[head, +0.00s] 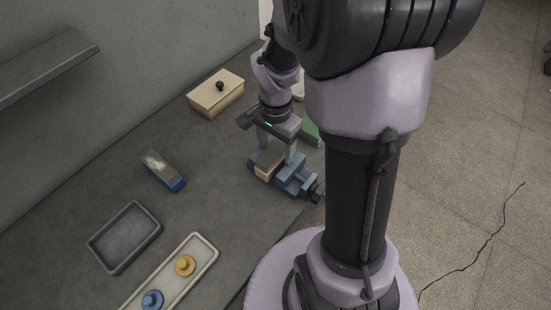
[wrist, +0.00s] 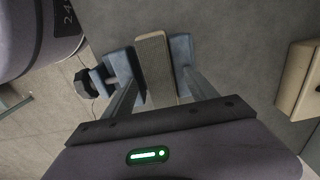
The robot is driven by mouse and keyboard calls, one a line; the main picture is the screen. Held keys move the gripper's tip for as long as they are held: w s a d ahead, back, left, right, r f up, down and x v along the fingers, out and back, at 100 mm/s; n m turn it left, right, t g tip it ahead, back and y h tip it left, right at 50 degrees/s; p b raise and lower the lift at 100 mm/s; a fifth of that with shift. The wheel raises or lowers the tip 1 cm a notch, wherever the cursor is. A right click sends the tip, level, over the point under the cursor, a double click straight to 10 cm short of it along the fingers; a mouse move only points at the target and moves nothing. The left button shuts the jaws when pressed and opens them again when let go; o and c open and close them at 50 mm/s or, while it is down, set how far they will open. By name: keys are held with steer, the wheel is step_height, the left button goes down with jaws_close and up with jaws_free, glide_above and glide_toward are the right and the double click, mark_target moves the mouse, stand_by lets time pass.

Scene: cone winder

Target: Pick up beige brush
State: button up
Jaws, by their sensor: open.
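The beige brush (head: 268,164) is a long block set between the jaws of a blue vise (head: 291,181). In the wrist view the brush (wrist: 153,62) stands between the two blue vise jaws (wrist: 184,50), its textured face toward the camera. My gripper (head: 279,151) is over the vise in the head view. In the wrist view my gripper (wrist: 160,82) is open, with one finger on each side of the brush. I cannot tell whether the fingers touch it. The lower end of the brush is hidden behind my gripper body.
A blue brush-like block (head: 163,171) lies on the table to the left. A dark tray (head: 101,259) and a pale tray (head: 203,247) with a yellow and a blue knob are nearer. A beige lidded box (head: 213,101) stands behind. A green object (head: 312,132) is beside the vise.

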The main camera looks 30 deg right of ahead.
mark_target(276, 149)
steer(key=shift+r, duration=0.1)
jaws_close()
steer(key=shift+r, duration=0.25)
step_height(276, 149, up, 7)
steer(key=p, duration=0.3)
steer(key=shift+r+p, duration=0.15)
steer(key=shift+p, duration=0.25)
steer(key=s+d+p, duration=0.1)
steer(key=s+d, duration=0.2)
steer(key=s, duration=0.5)
steer(key=s+d+p, duration=0.1)
steer(key=s+d, duration=0.2)
steer(key=s, duration=0.6)
steer(key=shift+f, duration=0.4)
